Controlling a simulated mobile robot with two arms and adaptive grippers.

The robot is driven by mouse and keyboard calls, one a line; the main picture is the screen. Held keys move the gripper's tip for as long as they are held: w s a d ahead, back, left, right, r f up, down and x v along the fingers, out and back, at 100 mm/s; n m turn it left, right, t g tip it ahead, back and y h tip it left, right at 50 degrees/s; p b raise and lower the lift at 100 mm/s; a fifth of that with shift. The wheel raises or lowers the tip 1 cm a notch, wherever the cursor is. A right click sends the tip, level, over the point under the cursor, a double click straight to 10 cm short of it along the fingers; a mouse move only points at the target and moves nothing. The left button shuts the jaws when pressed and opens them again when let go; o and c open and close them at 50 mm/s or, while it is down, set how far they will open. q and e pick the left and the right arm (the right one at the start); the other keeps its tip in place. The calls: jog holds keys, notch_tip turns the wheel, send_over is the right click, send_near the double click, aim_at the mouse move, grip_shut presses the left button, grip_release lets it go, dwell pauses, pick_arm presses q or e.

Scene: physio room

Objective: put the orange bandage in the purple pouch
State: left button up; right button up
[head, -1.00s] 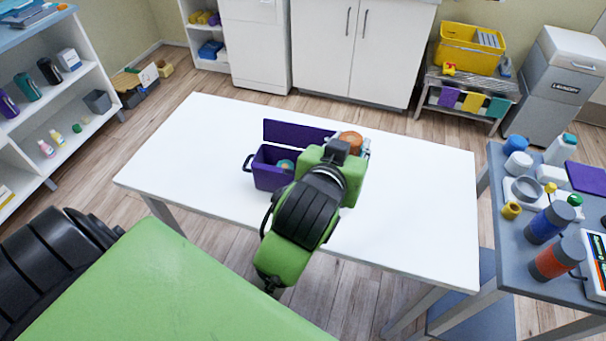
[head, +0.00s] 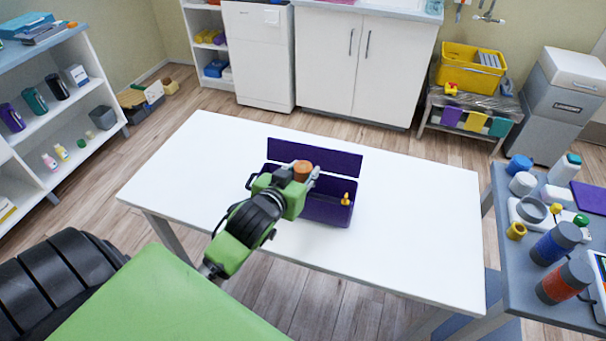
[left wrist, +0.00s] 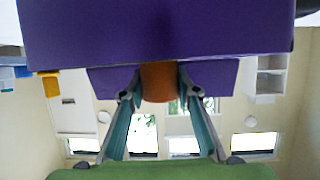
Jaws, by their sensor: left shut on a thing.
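The purple pouch (head: 327,212) stands on the white table with its lid raised at the back. The orange bandage (head: 303,169) is a short roll, held upright between the fingers of my left gripper (head: 304,175). In the head view the gripper and bandage overlap the left half of the pouch, hiding much of its inside. In the left wrist view the bandage (left wrist: 158,82) is pinched between both fingers, close to the purple wall of the pouch (left wrist: 158,35). I cannot tell how high it is above the rim. My right gripper is out of view.
The white table (head: 400,225) is bare around the pouch. A small yellow piece (head: 346,198) shows at the pouch's right end. A grey-blue table (head: 510,265) with bottles and jars stands at the right.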

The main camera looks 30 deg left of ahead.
pick_arm(q)
jog(key=shift+f, duration=0.45)
jog(key=shift+f, duration=0.5)
jog(key=o, duration=1.1)
jog(key=shift+c, duration=0.2)
